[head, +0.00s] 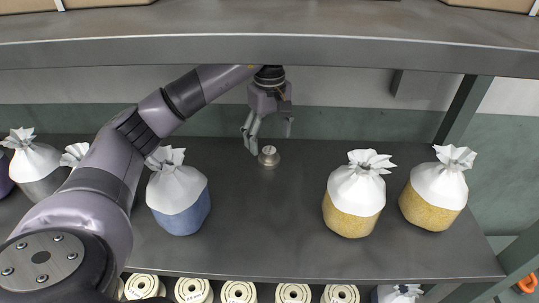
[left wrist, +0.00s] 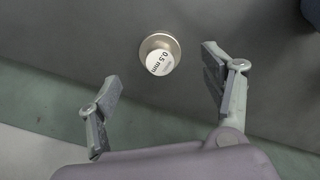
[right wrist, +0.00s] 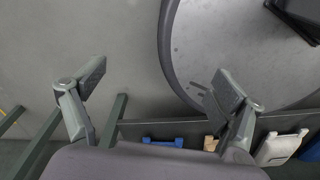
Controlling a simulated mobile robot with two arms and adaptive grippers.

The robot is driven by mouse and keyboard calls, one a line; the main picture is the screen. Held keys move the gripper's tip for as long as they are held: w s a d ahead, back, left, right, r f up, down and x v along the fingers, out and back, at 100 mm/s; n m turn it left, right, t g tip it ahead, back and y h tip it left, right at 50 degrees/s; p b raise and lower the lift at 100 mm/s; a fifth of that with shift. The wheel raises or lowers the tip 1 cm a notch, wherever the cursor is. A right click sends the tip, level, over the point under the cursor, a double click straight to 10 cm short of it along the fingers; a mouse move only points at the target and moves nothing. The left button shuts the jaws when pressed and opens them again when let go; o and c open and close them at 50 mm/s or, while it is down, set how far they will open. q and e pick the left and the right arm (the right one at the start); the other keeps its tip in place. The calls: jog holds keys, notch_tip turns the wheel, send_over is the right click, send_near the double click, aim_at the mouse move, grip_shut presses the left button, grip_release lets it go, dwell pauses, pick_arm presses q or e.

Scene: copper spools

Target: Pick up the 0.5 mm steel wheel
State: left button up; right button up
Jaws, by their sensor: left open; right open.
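The 0.5 mm steel wheel (head: 268,156) is a small round metal piece standing on the grey shelf, with its labelled top up. In the left wrist view the wheel (left wrist: 160,54) shows its "0.5 mm" label, ahead of the fingers and between their lines. My left gripper (head: 268,138) is open and empty, close above and behind the wheel, not seen touching it. In the left wrist view its two fingers (left wrist: 160,92) are spread wide. My right gripper (right wrist: 157,98) is open and empty in the right wrist view, away from the shelf scene; it is not in the head view.
A blue bag (head: 180,196) stands left of the wheel. Two yellow bags (head: 352,208) (head: 433,196) stand to the right. More bags stand at far left, partly behind my arm. An upper shelf (head: 300,38) overhangs. Cream spools (head: 238,291) sit below the front edge. Shelf around the wheel is clear.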

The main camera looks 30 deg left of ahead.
aim_at(269, 150)
pick_arm(q)
jog(key=shift+s+f+p, duration=0.1)
jog(key=shift+f+p, duration=0.2)
jog(key=shift+f, duration=0.05)
notch_tip(269, 150, down, 4)
jog(key=shift+r+p, duration=0.2)
jog(key=shift+p, duration=0.65)
jog(key=shift+f, duration=0.45)
jog(key=c, duration=1.3)
pick_arm(e)
jog(key=shift+w+a+r, duration=0.1)
jog(key=shift+w+r, duration=0.2)
jog(key=shift+r, duration=0.35)
jog(key=shift+w+a+r, duration=0.1)
jog(key=shift+w+r, duration=0.15)
jog(key=shift+r, duration=0.4)
pick_arm(q)
jog(key=shift+o, duration=0.2)
pick_arm(e)
jog(key=shift+f, duration=0.1)
